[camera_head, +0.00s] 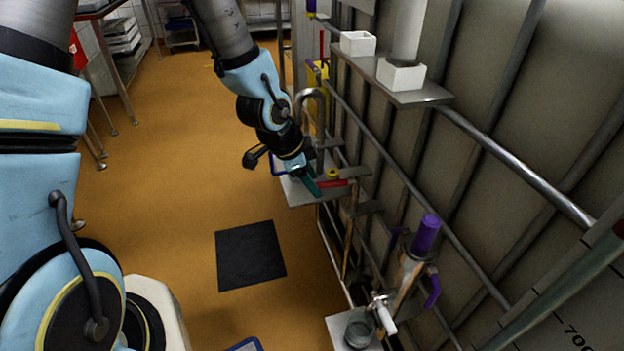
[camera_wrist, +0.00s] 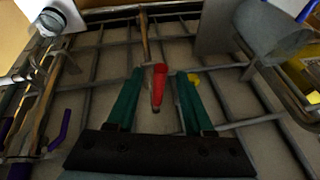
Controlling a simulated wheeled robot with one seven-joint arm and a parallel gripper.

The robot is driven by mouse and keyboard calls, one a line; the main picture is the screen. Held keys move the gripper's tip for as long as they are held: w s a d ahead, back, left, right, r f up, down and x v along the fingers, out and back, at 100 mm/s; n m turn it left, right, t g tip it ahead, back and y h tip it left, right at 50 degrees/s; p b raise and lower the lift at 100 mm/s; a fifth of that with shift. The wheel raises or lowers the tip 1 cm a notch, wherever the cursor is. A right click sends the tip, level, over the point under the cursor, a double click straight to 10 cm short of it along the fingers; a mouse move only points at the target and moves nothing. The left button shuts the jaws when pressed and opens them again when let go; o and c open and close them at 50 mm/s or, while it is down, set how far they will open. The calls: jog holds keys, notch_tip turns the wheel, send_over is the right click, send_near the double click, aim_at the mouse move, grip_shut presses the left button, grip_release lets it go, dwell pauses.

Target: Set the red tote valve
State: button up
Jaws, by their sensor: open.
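The red valve handle (camera_head: 333,184) sticks out at the small shelf on the wall frame in the head view. In the wrist view the red handle (camera_wrist: 159,82) stands between the two teal fingers, with a visible gap on each side. My gripper (camera_head: 308,181) is at the handle's left end in the head view. In the wrist view my gripper (camera_wrist: 158,79) is open, its fingers apart on either side of the handle. The valve body behind the handle is mostly hidden.
A yellow knob (camera_head: 333,174) sits close beside the handle. A curved grey pipe (camera_head: 313,95) rises just behind my wrist. A purple-handled valve (camera_head: 426,235) and a glass jar (camera_head: 359,333) are nearer. The orange floor to the left is mostly free.

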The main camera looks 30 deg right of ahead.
jog(key=p+v, duration=0.3)
jog(key=v, duration=0.7)
jog(key=shift+a+r, duration=0.2)
jog(key=shift+r, duration=0.15)
jog(key=w+a+r+n+t+y+p, duration=0.1)
jog(key=w+a+r+n, duration=0.1)
jog(key=w+a+n, duration=0.35)
jog(key=w+a+r+n+t+y+p, duration=0.1)
jog(key=w+a+r+n+y+p, duration=0.1)
jog(key=a, duration=0.6)
jog(key=a+r+n+y+p, duration=0.1)
jog(key=a+r+n, duration=0.2)
jog(key=a+n, duration=0.4)
jog(key=a+r+n+p, duration=0.1)
jog(key=a+r+n, duration=0.3)
jog(key=a+n, duration=0.3)
jog(key=s+a, duration=0.1)
jog(key=a, duration=0.2)
jog(key=shift+a+r+g+y+p, duration=0.2)
jog(key=shift+a+g+y+p, duration=0.1)
jog(key=shift+g+y+p, duration=0.1)
